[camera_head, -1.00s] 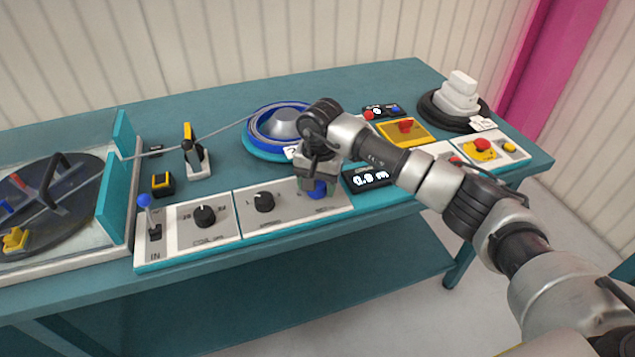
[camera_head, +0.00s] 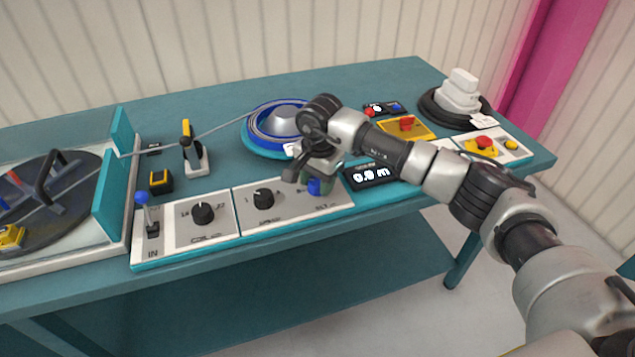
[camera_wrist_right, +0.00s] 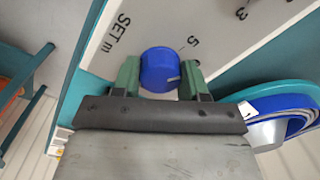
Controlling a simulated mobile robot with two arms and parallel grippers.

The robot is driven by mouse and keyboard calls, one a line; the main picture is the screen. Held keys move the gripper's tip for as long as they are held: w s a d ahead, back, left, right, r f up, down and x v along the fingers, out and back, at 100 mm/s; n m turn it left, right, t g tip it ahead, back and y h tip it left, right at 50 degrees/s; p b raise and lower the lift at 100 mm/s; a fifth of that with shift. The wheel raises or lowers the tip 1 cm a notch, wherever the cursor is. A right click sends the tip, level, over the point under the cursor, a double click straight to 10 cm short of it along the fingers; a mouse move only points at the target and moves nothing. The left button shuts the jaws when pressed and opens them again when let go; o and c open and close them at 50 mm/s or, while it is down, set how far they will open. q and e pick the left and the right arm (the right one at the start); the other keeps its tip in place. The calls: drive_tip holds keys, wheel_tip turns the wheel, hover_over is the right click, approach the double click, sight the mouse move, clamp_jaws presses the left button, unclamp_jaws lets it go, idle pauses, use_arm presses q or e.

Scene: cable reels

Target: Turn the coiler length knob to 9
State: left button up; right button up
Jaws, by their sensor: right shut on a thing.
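The blue length knob (camera_wrist_right: 160,69) is on a white panel marked "SET m" in the right wrist view. A pale line on the knob's face points to the right, and a 5 is printed near it. My right gripper (camera_wrist_right: 158,78) has its green fingers on both sides of the knob, shut on it. In the head view the blue knob (camera_head: 314,186) shows under my right gripper (camera_head: 316,178), which partly hides it. My left gripper is not in view.
Two black knobs (camera_head: 203,213) (camera_head: 263,199) and a blue-tipped lever (camera_head: 143,214) are on the panels to the left. A blue reel (camera_head: 256,133) stands behind my right gripper. A yellow box with a red switch (camera_head: 406,124) is to the right.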

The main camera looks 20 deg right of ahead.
drive_tip(key=m+b, duration=0.1)
drive_tip(key=m, duration=0.5)
drive_tip(key=shift+m, duration=0.3)
drive_tip(key=m, duration=0.3)
drive_tip(key=shift+w+m+b, duration=0.1)
drive_tip(key=shift+m+b, duration=0.2)
drive_tip(key=m, duration=0.3)
drive_tip(key=shift+r+m, duration=0.1)
drive_tip(key=shift+m, duration=0.2)
drive_tip(key=m, duration=0.3)
drive_tip(key=shift+m, duration=0.3)
drive_tip(key=m, duration=0.3)
drive_tip(key=shift+m+h, duration=0.3)
drive_tip(key=m, duration=0.3)
drive_tip(key=shift+m+p, duration=0.3)
drive_tip(key=shift+p, duration=0.05)
drive_tip(key=shift+m, duration=1.6)
